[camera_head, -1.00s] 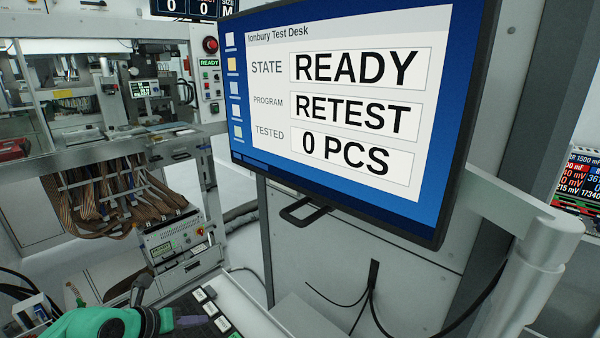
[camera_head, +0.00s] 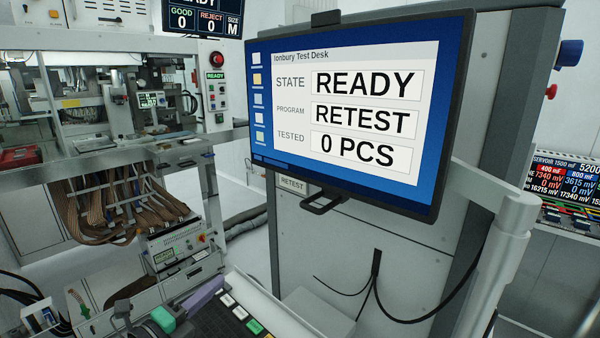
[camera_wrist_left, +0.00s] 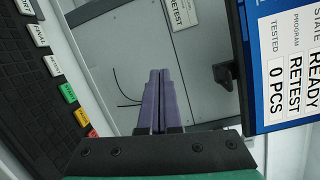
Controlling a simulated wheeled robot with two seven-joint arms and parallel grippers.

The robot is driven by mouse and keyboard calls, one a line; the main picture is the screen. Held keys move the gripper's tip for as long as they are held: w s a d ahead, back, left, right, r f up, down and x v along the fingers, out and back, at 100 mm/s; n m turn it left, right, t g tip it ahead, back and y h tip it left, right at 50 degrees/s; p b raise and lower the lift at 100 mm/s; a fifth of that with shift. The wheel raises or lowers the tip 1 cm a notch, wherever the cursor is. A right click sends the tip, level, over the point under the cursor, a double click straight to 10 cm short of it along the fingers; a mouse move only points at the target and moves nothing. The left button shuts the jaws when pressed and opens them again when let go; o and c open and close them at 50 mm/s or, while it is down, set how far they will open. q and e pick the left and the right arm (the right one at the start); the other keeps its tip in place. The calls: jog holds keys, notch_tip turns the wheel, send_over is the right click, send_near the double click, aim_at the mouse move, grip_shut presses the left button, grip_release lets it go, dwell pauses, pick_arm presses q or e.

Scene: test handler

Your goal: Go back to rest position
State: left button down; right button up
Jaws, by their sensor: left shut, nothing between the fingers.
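My left gripper (camera_head: 214,284) shows at the bottom of the head view, above the left end of a dark key panel (camera_head: 215,325). Its purple fingers are shut with nothing between them. In the left wrist view the fingers (camera_wrist_left: 160,75) lie side by side and point toward a grey cabinet wall, apart from it. The key panel (camera_wrist_left: 25,80) is to their left and the monitor (camera_wrist_left: 245,85) to their right. My right gripper does not show in either view.
The monitor (camera_head: 350,120) reads READY, RETEST, 0 PCS and hangs on a pale arm (camera_head: 500,250). A grey cabinet (camera_head: 420,250) stands behind it. Brown ribbon cables (camera_head: 120,212) hang from a machine at left. A rack of meters (camera_head: 565,185) is at right.

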pick_arm(q)
jog(key=a+r+n+t+y, duration=0.25)
jog(key=a+n+y, duration=0.35)
jog(key=n, duration=0.4)
jog(key=s+a+f+n+g+y, duration=0.5)
jog(key=a+f+n+y, duration=0.2)
jog(key=f+n, duration=0.35)
jog(key=s+d+f+n+g+h, duration=0.25)
jog(key=s+d+f+g, duration=0.2)
jog(key=s+f, duration=0.3)
jog(key=s+d+f+n+g+h, duration=0.1)
jog(key=s+d+f+g+h, duration=0.3)
jog(key=s+f, duration=0.35)
notch_tip(320, 180, down, 22)
jog(key=s+g+y, duration=0.2)
jog(key=s+g, duration=0.1)
jog(key=s+a+f, duration=0.2)
jog(key=s+f, duration=0.5)
jog(key=s, duration=0.1)
jog(key=s+a+f, duration=0.1)
jog(key=s+f, duration=0.6)
jog(key=s, duration=0.1)
jog(key=shift+s+a+f+g, duration=0.35)
jog(key=shift+g, duration=0.05)
